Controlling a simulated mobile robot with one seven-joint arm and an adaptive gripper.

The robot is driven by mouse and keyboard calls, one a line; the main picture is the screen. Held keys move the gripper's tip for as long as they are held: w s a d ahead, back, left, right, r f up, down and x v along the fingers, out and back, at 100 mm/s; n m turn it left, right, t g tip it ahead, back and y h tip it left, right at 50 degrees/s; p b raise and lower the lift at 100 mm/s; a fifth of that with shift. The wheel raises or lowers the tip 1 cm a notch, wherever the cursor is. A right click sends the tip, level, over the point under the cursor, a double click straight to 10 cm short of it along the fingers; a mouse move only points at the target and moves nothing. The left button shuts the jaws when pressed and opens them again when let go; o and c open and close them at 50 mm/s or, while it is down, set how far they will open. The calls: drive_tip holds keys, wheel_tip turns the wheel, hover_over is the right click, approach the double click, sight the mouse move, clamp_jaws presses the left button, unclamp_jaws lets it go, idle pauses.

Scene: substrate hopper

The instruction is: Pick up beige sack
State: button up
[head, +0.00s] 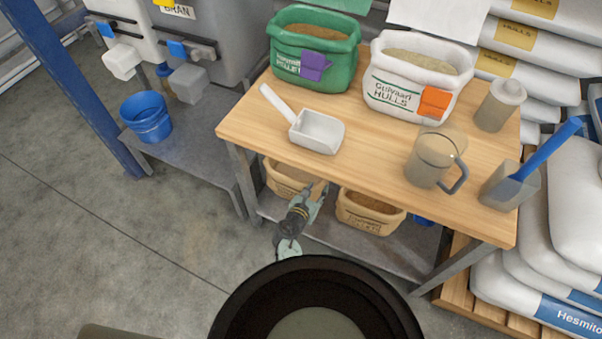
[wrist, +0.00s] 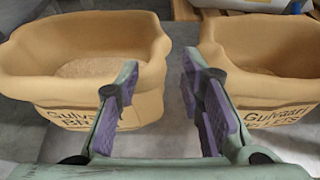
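Two open beige sacks with grainy contents stand on the lower shelf under the wooden table. The left beige sack (head: 283,187) is partly hidden by the table edge and my arm; it fills the left of the wrist view (wrist: 40,95). The right beige sack (head: 368,221) shows at the right of the wrist view (wrist: 275,115). My gripper (head: 320,187) is at the gap between them. In the wrist view it is open (wrist: 160,72), with purple pads and nothing held. The left sack's right end shows between the fingers; I cannot tell whether they touch it.
The wooden tabletop (head: 260,130) overhangs the shelf. On it stand a green sack (head: 315,65), a white sack (head: 405,90), a white scoop (head: 318,132), a jug (head: 428,165) and a blue-handled scoop (head: 510,188). A blue bucket (head: 147,118) stands left. Floor at front left is clear.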

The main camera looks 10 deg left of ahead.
sight(323, 180)
drive_tip(key=b+x, duration=0.4)
drive_tip(key=x, duration=0.4)
drive_tip(key=shift+w, duration=0.45)
drive_tip(key=shift+r, duration=0.1)
drive_tip(key=shift+c, duration=0.2)
clamp_jaws()
drive_tip(key=shift+w+r, duration=0.1)
drive_tip(key=shift+r, duration=0.15)
